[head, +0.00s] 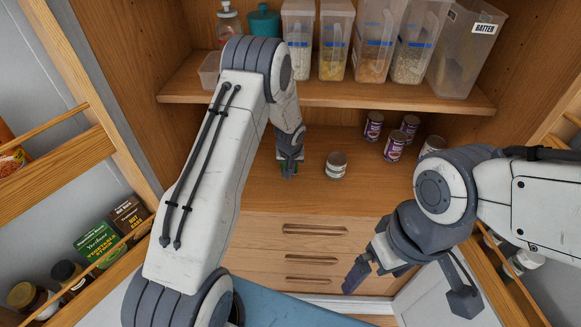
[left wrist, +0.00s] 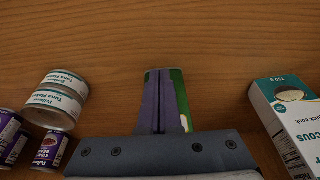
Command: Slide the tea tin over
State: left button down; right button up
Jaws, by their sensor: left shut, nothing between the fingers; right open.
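My left gripper (head: 289,168) is shut and empty, reaching down to the wooden surface below the shelf. Its closed fingers also show in the left wrist view (left wrist: 160,105). A green item with a pale patch (left wrist: 184,100) shows at the edge of these fingers and is mostly hidden behind them. It may be the tea tin; I cannot tell for sure, nor whether the fingers touch it. My right gripper (head: 376,274) is open and empty in front of the drawers.
Stacked tuna tins (head: 336,165) stand right of my left gripper. Several purple cans (head: 394,146) stand farther right. A couscous box (left wrist: 296,125) is on the gripper's other side. The shelf above (head: 330,94) holds clear containers. Bare wood lies between the tuna and purple cans.

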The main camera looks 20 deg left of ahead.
pick_arm(q)
jog(key=shift+w+a+p, duration=0.25)
jog(key=shift+w+p, duration=0.15)
jog(key=shift+w, duration=0.3)
jog(key=shift+w+a+p, duration=0.25)
jog(key=shift+w+p, duration=0.15)
jog(key=shift+w, duration=0.3)
jog(key=shift+w+a, duration=0.1)
jog(key=shift+w, duration=0.25)
